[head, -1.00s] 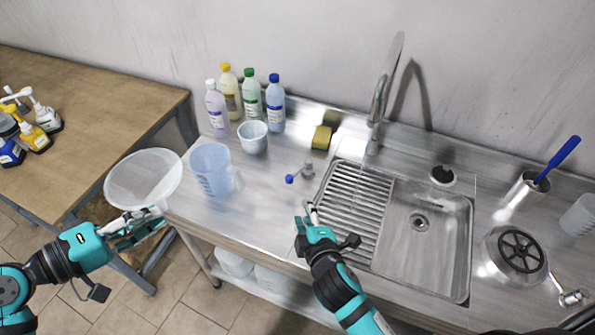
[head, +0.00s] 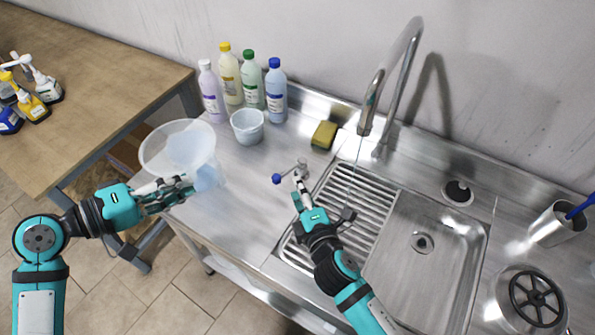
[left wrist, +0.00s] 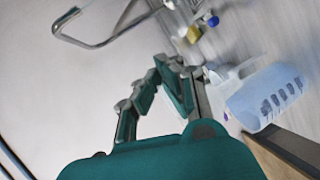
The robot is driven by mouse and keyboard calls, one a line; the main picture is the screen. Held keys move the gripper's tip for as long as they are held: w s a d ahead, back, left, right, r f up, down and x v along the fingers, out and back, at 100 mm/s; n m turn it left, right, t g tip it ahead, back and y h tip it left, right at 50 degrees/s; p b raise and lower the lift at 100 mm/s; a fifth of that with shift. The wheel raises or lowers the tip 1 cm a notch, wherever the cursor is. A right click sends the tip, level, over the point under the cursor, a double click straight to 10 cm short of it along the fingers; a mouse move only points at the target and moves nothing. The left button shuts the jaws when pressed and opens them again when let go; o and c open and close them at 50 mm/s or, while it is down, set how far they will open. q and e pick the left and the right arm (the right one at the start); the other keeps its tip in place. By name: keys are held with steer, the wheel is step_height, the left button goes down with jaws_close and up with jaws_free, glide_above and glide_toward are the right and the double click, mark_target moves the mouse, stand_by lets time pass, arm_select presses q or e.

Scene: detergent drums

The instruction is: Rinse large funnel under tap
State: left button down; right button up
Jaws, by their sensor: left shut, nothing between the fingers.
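The large funnel (head: 160,140), wide and translucent white, hangs at the left end of the steel counter in the head view, overlapping a blue-tinted measuring jug behind it. My left gripper (head: 180,188) is just below the funnel's rim; its fingers look closed, and whether they touch the funnel cannot be told. The tall tap (head: 370,105) stands behind the sink (head: 422,285). My right gripper (head: 297,183) is at a small blue-knobbed metal piece (head: 278,178); its grip is unclear.
Several capped bottles (head: 276,95), a small white tub (head: 247,126) and a yellow sponge (head: 324,135) stand along the back. The jug (left wrist: 265,97) shows in the left wrist view. A metal cup (head: 552,224) stands right of the sink. The sink basin is empty.

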steer(key=b, duration=0.4)
glide_toward(288, 171)
steer(key=shift+v, duration=0.85)
steer(key=shift+f, duration=0.25)
steer(key=x, duration=1.2)
jaws_close()
